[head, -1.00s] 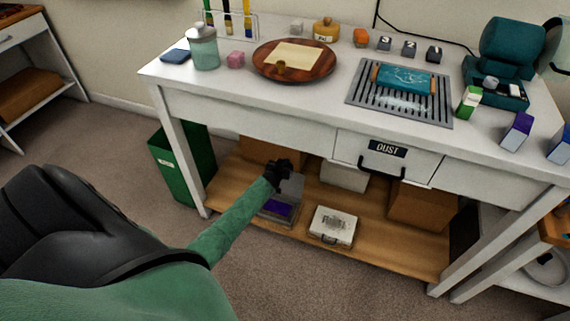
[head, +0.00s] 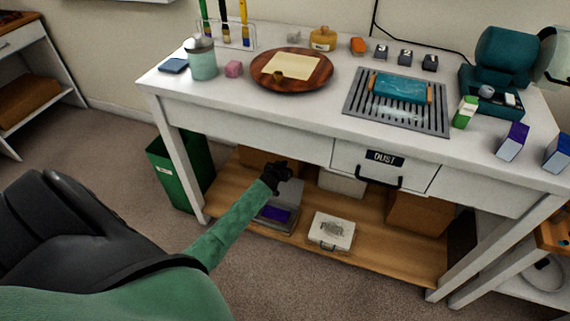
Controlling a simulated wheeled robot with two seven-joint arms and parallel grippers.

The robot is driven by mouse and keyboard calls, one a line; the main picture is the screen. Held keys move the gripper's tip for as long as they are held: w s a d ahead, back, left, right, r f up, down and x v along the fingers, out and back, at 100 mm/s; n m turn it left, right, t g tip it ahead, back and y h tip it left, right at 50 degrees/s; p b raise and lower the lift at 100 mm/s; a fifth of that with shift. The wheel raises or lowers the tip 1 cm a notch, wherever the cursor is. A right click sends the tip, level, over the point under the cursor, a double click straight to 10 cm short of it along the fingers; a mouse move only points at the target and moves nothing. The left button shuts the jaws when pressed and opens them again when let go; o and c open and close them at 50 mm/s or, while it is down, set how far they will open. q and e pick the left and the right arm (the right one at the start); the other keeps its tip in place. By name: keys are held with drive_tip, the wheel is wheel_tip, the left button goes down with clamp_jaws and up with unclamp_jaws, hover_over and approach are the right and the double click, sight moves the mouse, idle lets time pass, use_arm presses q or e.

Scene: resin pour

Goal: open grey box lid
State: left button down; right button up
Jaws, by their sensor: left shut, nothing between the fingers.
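The grey box (head: 274,223) sits on the wooden lower shelf under the white table. Its grey lid (head: 291,191) stands raised at the back, and something purple (head: 277,215) shows inside. My left gripper (head: 277,174) is shut and empty at the upper left part of the lid; I cannot tell whether it touches it. The green-sleeved left forearm hides the box's left side. My right gripper is not in view.
A white case (head: 331,231) stands right of the grey box on the shelf (head: 385,252). A drawer marked DUST (head: 383,166) hangs above. A green bin (head: 180,172) stands left. Cardboard boxes (head: 418,212) stand further back.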

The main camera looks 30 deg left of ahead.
use_arm(q)
drive_tip(key=v, duration=0.7)
drive_tip(key=shift+f, duration=0.4)
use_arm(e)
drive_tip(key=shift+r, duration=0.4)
